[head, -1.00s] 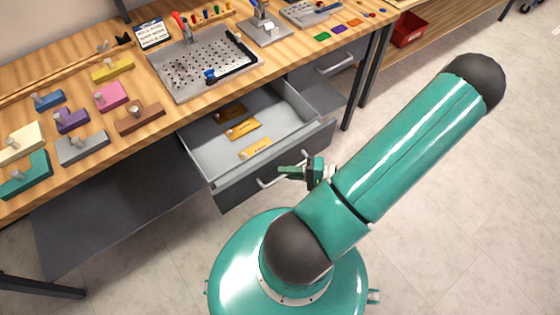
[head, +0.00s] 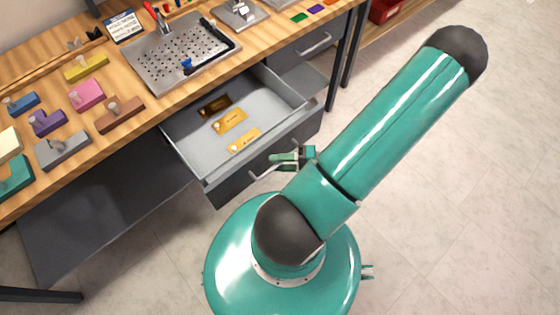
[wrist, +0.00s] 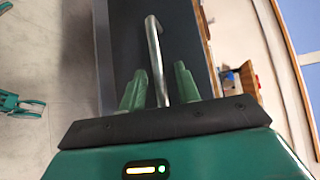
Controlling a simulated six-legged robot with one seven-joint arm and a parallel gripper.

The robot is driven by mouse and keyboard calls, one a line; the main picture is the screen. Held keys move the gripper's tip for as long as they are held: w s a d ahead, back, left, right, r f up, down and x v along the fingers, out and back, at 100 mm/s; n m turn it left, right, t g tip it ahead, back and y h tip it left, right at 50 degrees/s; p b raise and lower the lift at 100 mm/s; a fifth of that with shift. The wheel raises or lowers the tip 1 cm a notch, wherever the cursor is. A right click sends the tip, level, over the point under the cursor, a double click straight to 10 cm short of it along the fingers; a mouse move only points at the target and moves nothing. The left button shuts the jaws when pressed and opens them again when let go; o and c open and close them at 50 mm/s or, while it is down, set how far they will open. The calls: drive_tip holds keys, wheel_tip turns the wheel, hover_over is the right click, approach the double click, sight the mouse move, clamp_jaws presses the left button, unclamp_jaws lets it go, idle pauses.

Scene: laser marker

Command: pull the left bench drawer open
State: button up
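The left bench drawer (head: 212,185) is a grey drawer standing well out from under the wooden bench. Its inside shows several tags, two of them yellow. Its bar handle (head: 262,176) is on the dark front. My gripper (head: 284,158) is at this handle, reaching along it from the right. In the wrist view, the handle (wrist: 154,45) runs between the two green fingers of my gripper (wrist: 160,75). The exact contact is hard to see.
A second, shut drawer (head: 300,50) with a handle is to the right, beside a dark bench leg (head: 345,62). The bench top (head: 140,116) holds coloured blocks and a perforated metal plate (head: 165,50). The floor (head: 440,210) at the right is clear.

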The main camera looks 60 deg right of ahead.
drive_tip(key=v, duration=1.3)
drive_tip(key=shift+s+d, duration=0.2)
drive_tip(key=shift+s, duration=0.1)
drive_tip(key=shift+r, duration=0.1)
